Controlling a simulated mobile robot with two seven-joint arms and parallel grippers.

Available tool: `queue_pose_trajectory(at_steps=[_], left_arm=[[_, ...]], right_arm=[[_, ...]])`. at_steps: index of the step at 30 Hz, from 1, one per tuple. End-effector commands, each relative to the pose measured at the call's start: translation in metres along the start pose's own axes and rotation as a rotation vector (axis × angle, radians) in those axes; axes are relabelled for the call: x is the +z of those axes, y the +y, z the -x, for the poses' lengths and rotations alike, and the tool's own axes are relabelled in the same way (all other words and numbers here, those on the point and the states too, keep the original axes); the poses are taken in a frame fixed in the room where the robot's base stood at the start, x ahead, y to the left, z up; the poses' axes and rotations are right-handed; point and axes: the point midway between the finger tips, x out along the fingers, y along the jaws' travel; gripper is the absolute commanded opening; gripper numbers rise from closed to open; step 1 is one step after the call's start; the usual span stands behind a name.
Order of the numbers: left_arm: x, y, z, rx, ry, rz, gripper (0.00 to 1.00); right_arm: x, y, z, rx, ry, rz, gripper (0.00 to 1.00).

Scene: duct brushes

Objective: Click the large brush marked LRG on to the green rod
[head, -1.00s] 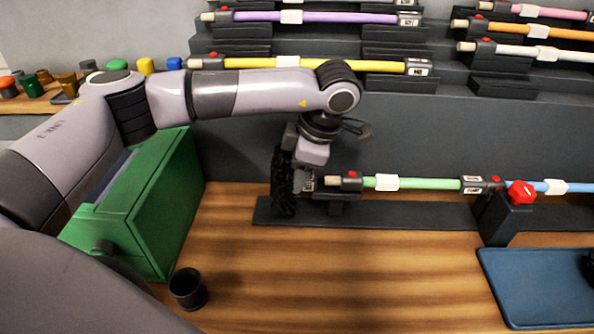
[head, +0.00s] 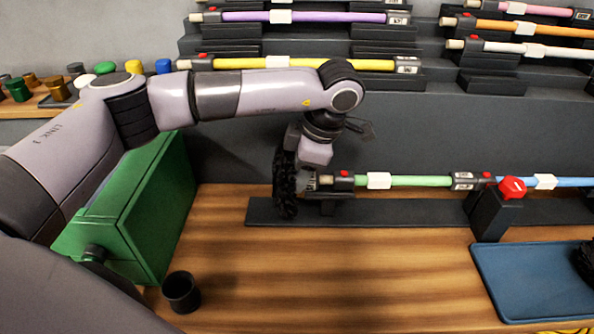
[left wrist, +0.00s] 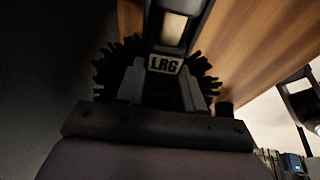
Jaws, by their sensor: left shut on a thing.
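The large brush (head: 285,183), black and bristly, stands on edge at the left end of the green rod (head: 415,181). Its LRG label (left wrist: 164,64) faces the left wrist camera. My left gripper (head: 308,172) is shut on the brush, its fingers either side of the label in the left wrist view. My right gripper is out of view.
The rod lies on a low dark stand (head: 400,211). A red knob (head: 512,187) and a blue rod continue to the right. A green box (head: 135,215) and a black cup (head: 181,291) are left; a blue tray (head: 530,295) is right. Rods fill the rack behind.

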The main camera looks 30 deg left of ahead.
Motion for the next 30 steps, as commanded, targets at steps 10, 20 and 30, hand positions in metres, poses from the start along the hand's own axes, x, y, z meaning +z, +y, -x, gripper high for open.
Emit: queue_pose_trajectory(at_steps=[10, 20, 30], left_arm=[[0.002, 0.000, 0.001, 0.001, 0.000, 0.000, 0.00], [0.010, 0.000, 0.003, 0.001, -0.002, 0.000, 0.00], [0.021, -0.001, 0.008, 0.003, -0.010, -0.002, 0.00]], right_arm=[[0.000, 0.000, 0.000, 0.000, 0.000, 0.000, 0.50], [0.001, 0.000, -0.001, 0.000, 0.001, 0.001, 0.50], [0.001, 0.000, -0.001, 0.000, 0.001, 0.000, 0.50]])
